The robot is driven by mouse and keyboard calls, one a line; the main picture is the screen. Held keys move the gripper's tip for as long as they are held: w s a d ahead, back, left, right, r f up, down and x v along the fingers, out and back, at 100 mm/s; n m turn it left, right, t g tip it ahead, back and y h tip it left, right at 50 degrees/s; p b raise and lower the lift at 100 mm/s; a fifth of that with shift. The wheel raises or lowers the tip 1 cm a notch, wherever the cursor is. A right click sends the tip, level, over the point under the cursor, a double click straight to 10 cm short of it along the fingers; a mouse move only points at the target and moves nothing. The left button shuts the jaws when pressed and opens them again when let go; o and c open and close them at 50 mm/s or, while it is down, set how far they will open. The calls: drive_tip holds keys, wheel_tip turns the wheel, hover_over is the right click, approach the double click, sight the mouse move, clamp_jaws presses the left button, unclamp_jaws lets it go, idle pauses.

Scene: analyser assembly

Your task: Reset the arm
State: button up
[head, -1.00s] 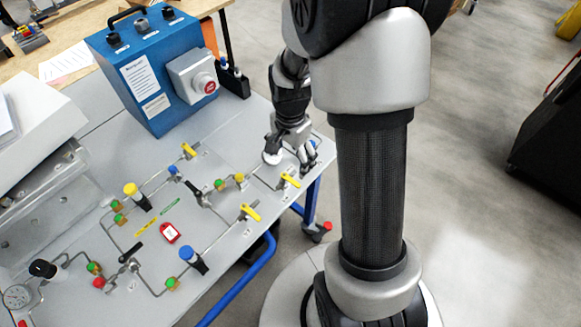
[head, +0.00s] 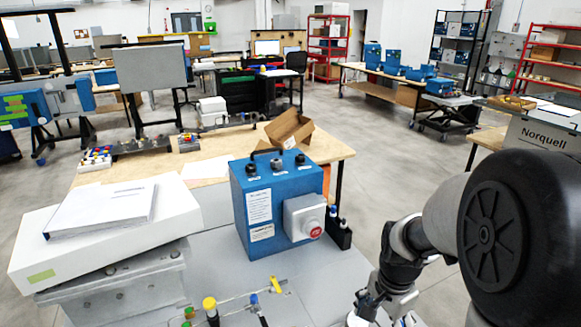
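My arm fills the lower right of the head view, with its large dark joint cap close to the camera. My gripper (head: 388,310) is at the bottom edge, to the right of the blue box and over the right side of the grey panel table (head: 335,285). Its fingertips are partly cut off by the frame, so I cannot tell whether it is open or shut or whether it holds anything. A blue box (head: 275,203) with a red button on a grey housing stands on the table. A yellow valve handle (head: 275,285) and a yellow-capped valve (head: 210,306) show at the bottom.
A white box (head: 50,255) with a binder (head: 102,208) lies at the left. A wooden bench (head: 150,173) with an open carton (head: 289,129) stands behind. Another bench (head: 375,85) with blue boxes is further back. Open floor (head: 385,150) lies between the benches.

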drive_tip(key=s+a+r+n+t, duration=0.2)
drive_tip(key=s+a+r+n, duration=0.2)
drive_tip(key=s+r+n, duration=0.2)
drive_tip(key=s+a+r+n+t, duration=0.2)
drive_tip(key=s+a+r+n, duration=0.2)
drive_tip(key=s+r+n, duration=0.3)
drive_tip(key=s+r, duration=0.3)
drive_tip(key=shift+a+r, duration=0.2)
drive_tip(key=shift+a, duration=0.2)
drive_tip(key=shift+s, duration=0.1)
